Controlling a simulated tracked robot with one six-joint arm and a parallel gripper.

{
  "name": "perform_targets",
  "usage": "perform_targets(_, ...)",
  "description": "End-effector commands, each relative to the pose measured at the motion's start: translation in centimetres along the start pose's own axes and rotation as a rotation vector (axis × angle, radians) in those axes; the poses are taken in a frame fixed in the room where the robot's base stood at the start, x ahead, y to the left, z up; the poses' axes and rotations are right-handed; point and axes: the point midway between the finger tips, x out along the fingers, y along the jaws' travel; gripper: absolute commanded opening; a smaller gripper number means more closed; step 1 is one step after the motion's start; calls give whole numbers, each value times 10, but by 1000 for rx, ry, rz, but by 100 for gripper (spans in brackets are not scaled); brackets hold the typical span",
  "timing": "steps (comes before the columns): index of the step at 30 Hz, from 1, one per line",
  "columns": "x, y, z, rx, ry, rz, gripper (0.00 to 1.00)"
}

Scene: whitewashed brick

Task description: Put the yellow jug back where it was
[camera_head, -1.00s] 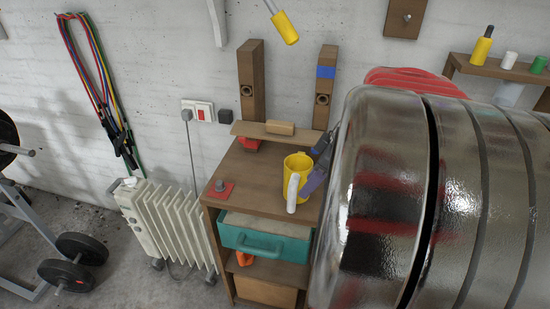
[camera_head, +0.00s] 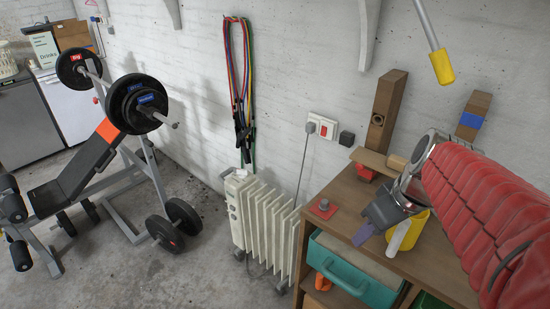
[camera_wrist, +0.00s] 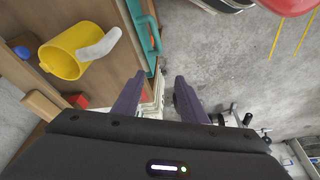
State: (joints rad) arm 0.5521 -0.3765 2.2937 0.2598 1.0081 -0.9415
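The yellow jug (camera_head: 421,224) with its white handle (camera_head: 399,238) stands on the wooden cabinet top (camera_head: 345,188). In the head view my gripper (camera_head: 365,233) is in front of and to the left of the jug, hiding part of it. In the wrist view the whole jug (camera_wrist: 62,56) shows at the upper left, clear of both fingers.
A red pad with a grey knob (camera_head: 322,207) lies on the cabinet's left part. A teal drawer (camera_head: 350,278) sits below. A white radiator (camera_head: 265,218) stands to the left, then a weight bench (camera_head: 85,165). A yellow-tipped rod (camera_head: 442,68) hangs above.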

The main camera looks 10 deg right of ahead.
Motion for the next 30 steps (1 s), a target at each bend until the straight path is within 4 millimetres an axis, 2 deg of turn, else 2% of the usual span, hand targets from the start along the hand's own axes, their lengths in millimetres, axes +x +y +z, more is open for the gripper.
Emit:
perform_targets(1, -2, -14, -4, 4, 5, 12, 39)
perform_targets(6, -7, -50, -9, 62, 23, 48, 39)
perform_targets(18, -17, -123, -7, 206, 134, 92, 39)
perform_targets(22, -19, -134, -6, 240, 164, 91, 39)
perform_targets(30, -20, -136, -4, 258, 171, 91, 39)
